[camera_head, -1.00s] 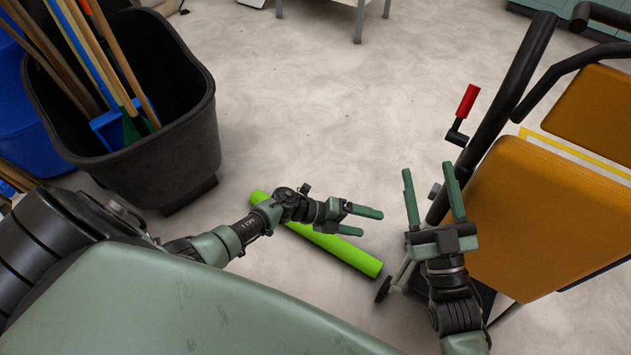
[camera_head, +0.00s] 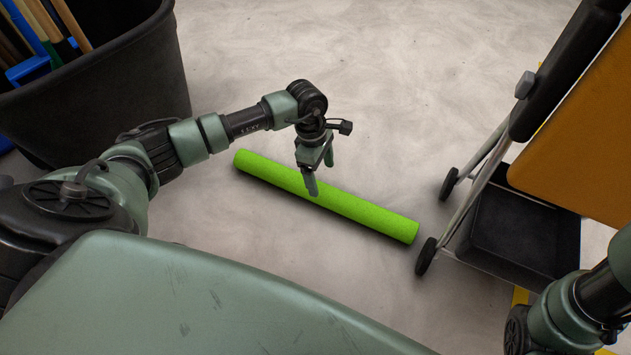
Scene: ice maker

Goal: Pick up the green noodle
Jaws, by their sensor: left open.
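The green noodle (camera_head: 365,210) is a bright green cylinder lying on the floor, slanting from upper left to lower right. I cannot tell how high the fingertips are above the noodle. Only part of my right arm shows at the lower right; its gripper is out of the picture.
A dark bin (camera_head: 110,90) with long wooden handles stands at the upper left. A wheeled cart with an orange panel (camera_head: 585,130) and a black tray (camera_head: 515,235) stands at the right, its wheel close to the noodle's right end. The floor behind the noodle is clear.

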